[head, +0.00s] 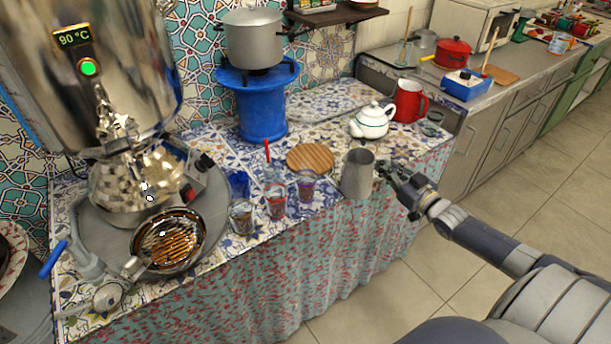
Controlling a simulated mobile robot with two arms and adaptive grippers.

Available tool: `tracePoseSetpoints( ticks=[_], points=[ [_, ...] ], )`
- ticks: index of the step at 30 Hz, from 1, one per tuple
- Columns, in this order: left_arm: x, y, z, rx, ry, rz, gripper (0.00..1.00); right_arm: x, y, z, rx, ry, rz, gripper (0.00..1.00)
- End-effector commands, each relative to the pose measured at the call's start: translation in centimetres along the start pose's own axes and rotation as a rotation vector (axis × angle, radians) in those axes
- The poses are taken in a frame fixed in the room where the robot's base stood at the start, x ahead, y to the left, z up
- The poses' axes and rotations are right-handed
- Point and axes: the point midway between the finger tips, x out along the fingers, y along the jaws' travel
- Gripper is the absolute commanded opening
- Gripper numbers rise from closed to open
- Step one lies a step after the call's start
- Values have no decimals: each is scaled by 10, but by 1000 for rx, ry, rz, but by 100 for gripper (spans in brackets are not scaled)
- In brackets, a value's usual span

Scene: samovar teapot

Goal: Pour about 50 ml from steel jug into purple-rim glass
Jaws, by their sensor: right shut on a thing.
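The steel jug (357,176) is upright near the front right edge of the tiled table. My right gripper (387,172) is at the jug's right side, shut on it, with the arm coming from the lower right. I cannot tell whether the jug's base touches the table. The purple-rim glass (306,187) stands upright just left of the jug, with a small gap between them. What is inside the jug does not show clearly. My left gripper is not in view.
A red-rim glass (276,202) and another glass (241,217) stand left of the purple-rim glass. A round wooden board (310,158) lies behind. A white teapot (371,121) and red jug (409,101) stand behind the steel jug. A large samovar (125,85) fills the left.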

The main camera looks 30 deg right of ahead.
Motion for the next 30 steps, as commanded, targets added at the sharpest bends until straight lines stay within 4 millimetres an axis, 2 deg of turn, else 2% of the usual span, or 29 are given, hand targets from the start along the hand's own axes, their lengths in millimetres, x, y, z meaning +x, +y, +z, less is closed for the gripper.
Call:
tracePoseSetpoints(
  ticks=[13,30],
  points=[
    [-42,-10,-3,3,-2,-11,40,5,-10,-33,-166,-64,-4,0],
    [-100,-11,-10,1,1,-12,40,20,-45,-66,-502,-208,-3,0]
  ],
)
